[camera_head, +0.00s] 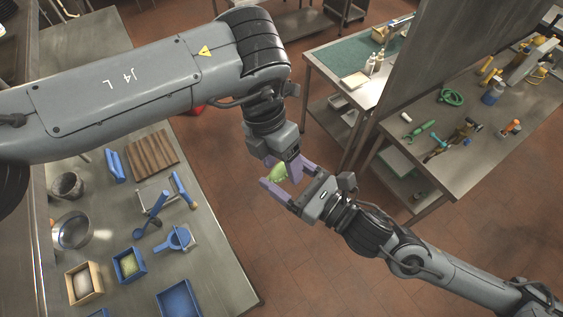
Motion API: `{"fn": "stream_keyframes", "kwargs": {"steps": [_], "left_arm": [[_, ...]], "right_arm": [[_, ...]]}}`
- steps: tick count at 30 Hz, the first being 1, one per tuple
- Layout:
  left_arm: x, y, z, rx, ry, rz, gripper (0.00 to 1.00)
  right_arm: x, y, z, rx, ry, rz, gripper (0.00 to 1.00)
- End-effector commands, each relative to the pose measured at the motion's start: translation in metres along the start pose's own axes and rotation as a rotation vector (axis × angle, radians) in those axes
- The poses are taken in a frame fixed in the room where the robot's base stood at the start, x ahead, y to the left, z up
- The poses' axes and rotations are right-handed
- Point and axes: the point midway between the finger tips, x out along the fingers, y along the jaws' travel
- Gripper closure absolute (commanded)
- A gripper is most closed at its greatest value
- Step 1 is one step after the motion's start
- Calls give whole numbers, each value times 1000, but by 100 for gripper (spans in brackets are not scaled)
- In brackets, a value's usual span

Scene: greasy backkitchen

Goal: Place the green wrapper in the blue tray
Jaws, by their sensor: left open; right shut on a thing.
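The green wrapper (278,173) is in the air between my two grippers, above the floor beyond the right edge of the left table. My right gripper (281,180) is shut on it, with purple fingers around it. My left gripper (290,168) is open and comes down from above, its fingers right at the wrapper. The fingers of both overlap in the picture, so whether the left ones touch the wrapper cannot be told. A blue tray (180,301) lies on the left table at the bottom of the view, cut off by the frame and apparently empty.
The left table (215,262) also holds a blue box (129,265) with yellow-green contents, a wooden box (84,283), a metal pot (72,231), a brown board (153,152) and several blue utensils. A right workbench (480,150) carries scattered tools.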

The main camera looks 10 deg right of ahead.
Motion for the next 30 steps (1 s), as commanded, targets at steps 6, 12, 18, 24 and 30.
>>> {"fn": "stream_keyframes", "kwargs": {"steps": [6, 12, 18, 24, 30], "left_arm": [[6, 0, 0, 1, 0, -1, 32], [7, 0, 0, 0, 0, 0, 32], [6, 0, 0, 0, 0, 0, 59], [6, -1, 0, 1, 0, -1, 89], [6, -1, 0, 1, 0, -1, 96]], "right_arm": [[0, 0, 0, 0, 0, 0, 53], [0, 0, 0, 0, 0, 0, 53], [0, 0, 0, 0, 0, 0, 53], [0, 0, 0, 0, 0, 0, 53], [0, 0, 0, 0, 0, 0, 4]]}}
